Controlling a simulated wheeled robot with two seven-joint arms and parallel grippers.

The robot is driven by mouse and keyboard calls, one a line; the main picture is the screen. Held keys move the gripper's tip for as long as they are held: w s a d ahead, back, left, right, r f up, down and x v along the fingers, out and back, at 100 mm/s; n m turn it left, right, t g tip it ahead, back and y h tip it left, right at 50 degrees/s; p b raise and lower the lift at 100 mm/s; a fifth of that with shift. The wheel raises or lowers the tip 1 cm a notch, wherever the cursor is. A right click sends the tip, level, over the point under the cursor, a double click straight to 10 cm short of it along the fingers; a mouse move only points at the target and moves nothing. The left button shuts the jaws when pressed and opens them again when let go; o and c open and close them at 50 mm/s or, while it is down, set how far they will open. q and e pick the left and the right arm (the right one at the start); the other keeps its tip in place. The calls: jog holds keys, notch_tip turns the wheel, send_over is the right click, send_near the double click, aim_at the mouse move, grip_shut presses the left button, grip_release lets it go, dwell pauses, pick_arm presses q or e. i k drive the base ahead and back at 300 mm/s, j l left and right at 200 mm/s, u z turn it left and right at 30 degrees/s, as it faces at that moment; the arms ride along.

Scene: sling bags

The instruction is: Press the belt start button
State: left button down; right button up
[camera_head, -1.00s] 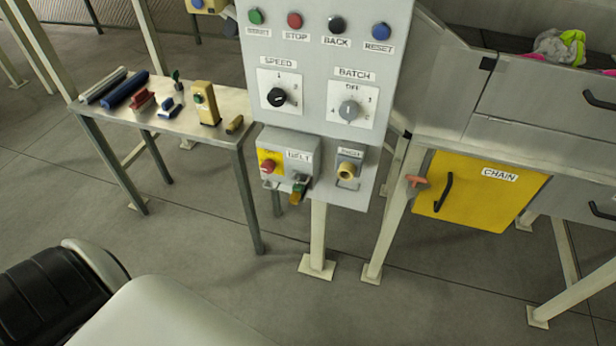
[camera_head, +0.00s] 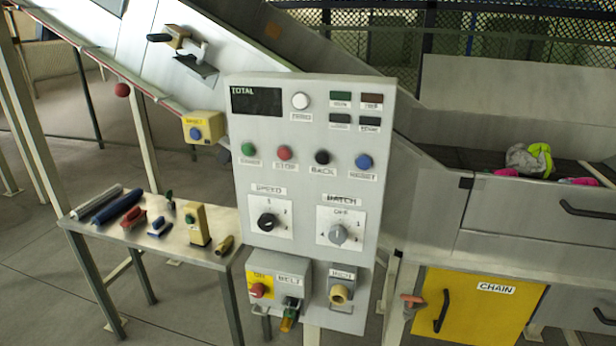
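A grey control panel (camera_head: 305,190) stands upright in the middle of the head view. It has a row of round buttons: a green button (camera_head: 249,149) at the left whose label is too blurred to read surely, a red STOP button (camera_head: 284,153), a black BACK button (camera_head: 322,157) and a blue RESET button (camera_head: 363,161). Below are the SPEED knob (camera_head: 267,222) and BATCH knob (camera_head: 338,235). A grey BELT box (camera_head: 290,268) at the bottom carries a red knob (camera_head: 258,290) on a yellow plate, with a green and yellow item hanging under it. Neither gripper shows.
A metal side table (camera_head: 150,240) at left holds several tools and a yellow block (camera_head: 197,224). A conveyor slopes up behind it with a yellow box (camera_head: 203,127) bearing a blue button. A yellow CHAIN door (camera_head: 478,312) and a metal bin with cloth (camera_head: 530,160) are at right.

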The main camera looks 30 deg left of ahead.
aim_at(248, 149)
jog(key=u, duration=1.25)
